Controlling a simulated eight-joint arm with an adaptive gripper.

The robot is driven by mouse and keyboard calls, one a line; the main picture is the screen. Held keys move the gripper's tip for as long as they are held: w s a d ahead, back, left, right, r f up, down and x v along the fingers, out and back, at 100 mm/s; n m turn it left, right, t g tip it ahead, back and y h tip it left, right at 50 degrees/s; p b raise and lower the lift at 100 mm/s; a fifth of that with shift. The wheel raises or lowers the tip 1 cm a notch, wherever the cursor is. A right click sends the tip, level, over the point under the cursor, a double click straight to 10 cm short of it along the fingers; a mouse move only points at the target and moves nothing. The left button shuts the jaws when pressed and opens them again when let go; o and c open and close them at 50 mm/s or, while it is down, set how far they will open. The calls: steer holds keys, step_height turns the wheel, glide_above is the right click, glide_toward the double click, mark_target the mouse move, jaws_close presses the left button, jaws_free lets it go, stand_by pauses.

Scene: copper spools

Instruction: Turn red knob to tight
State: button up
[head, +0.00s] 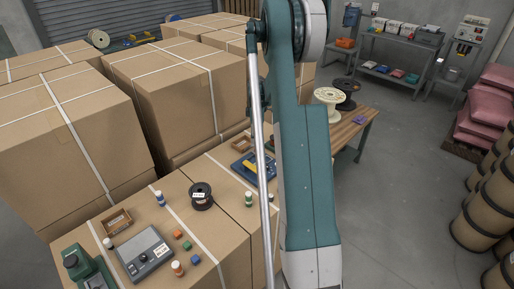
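I cannot make out a red knob in the head view. A grey flat device (146,254) with a darker panel and a pale label lies on the carton top at the lower left. A dark green machine (86,270) stands left of it, partly cut off by the bottom edge. Neither shows a red knob that I can tell at this size. My teal and white arm rises through the middle of the picture and leaves at the top. My gripper is out of view. The arm hides part of the carton top and the wooden table behind it.
A black spool (201,196), a small wooden tray (117,221), small bottles and red (178,234), green and blue cubes share the carton top. Tall strapped cartons (160,90) stand behind. A wooden table (349,125) holds spools. Barrels stand at right; the floor between is clear.

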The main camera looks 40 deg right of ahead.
mark_target(257, 148)
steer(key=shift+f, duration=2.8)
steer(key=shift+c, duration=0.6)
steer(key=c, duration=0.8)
